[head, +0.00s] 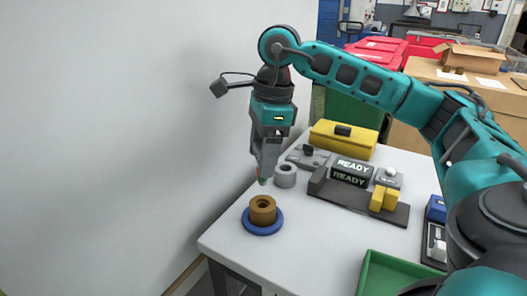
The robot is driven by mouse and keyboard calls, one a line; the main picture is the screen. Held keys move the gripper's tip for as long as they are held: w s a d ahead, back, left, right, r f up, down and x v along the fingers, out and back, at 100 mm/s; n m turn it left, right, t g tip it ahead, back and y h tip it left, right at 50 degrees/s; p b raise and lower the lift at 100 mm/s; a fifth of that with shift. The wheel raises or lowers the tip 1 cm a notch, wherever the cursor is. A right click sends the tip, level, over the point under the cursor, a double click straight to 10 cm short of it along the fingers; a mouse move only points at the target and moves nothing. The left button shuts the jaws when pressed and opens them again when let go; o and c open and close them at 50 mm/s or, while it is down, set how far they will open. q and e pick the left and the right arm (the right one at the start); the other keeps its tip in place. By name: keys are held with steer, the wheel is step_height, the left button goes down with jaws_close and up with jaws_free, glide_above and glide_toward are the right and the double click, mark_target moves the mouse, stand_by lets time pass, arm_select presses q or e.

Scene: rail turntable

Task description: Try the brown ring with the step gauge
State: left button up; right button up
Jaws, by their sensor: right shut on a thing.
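The brown ring (262,206) sits on a round blue plate (262,229) near the table's front left corner, its hole facing up. My right gripper (264,172) points down, above and just behind the brown ring, apart from it. It is shut on a slim thing with a small coloured tip, likely the step gauge; the fingers hide most of it. My left gripper is out of view.
A grey ring (285,176) stands just right of my right gripper. A dark stand with READY displays (353,166) and yellow blocks (384,199), a yellow case (343,140) and a green tray (395,276) are on the white table (315,240).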

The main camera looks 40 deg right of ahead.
mark_target(263, 180)
steer(key=shift+f+b, duration=1.1)
steer(key=shift+f, duration=0.6)
steer(key=shift+f+b, duration=0.25)
steer(key=shift+b, duration=0.15)
steer(key=shift+f, duration=0.2)
steer(key=shift+f+b, duration=1.3)
steer(key=shift+f, duration=0.2)
stand_by(2.2)
steer(key=o, duration=1.2)
